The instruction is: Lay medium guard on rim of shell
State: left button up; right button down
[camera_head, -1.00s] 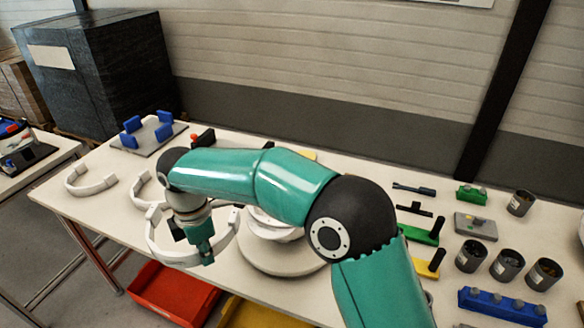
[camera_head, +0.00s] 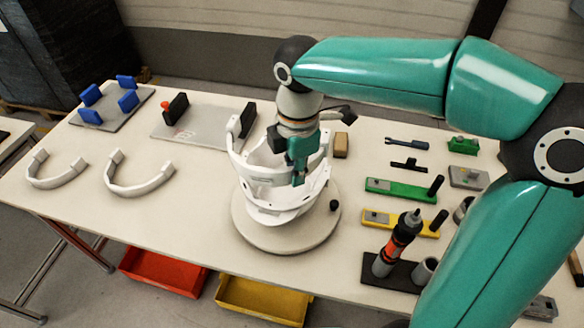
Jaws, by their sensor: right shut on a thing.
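The white shell (camera_head: 292,203) stands on a round pale stand (camera_head: 278,238) near the middle of the table. My right gripper (camera_head: 298,176) is over the shell and shut on a white C-shaped guard (camera_head: 258,174), which I take to be the medium guard. The guard is roughly level, its upright end tabs raised, and overlaps the upper part of the shell in view. I cannot tell whether it touches the rim. The gripper hides part of the guard and shell. My left gripper is not in view.
Two more white guards (camera_head: 140,188) (camera_head: 57,180) lie at the left. A grey plate with blue blocks (camera_head: 112,108) and a grey plate with black posts (camera_head: 200,125) stand behind. Green (camera_head: 398,190) and yellow (camera_head: 400,224) fixtures and an orange-black tool (camera_head: 400,243) are at right.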

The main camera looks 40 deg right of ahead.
aim_at(299, 203)
jog(key=shift+s+d, duration=0.15)
jog(key=shift+d, duration=0.05)
jog(key=shift+s+d, duration=0.1)
jog(key=shift+d, duration=0.2)
jog(key=shift+f+b, duration=2.55)
jog(key=shift+f, duration=0.85)
jog(key=shift+a+f+b, duration=0.1)
jog(key=shift+f+b, duration=0.3)
jog(key=shift+f, duration=0.1)
jog(key=c, duration=1.1)
grip_release()
jog(key=shift+c, duration=0.2)
notch_tip(299, 203, up, 12)
jog(key=shift+f, duration=0.1)
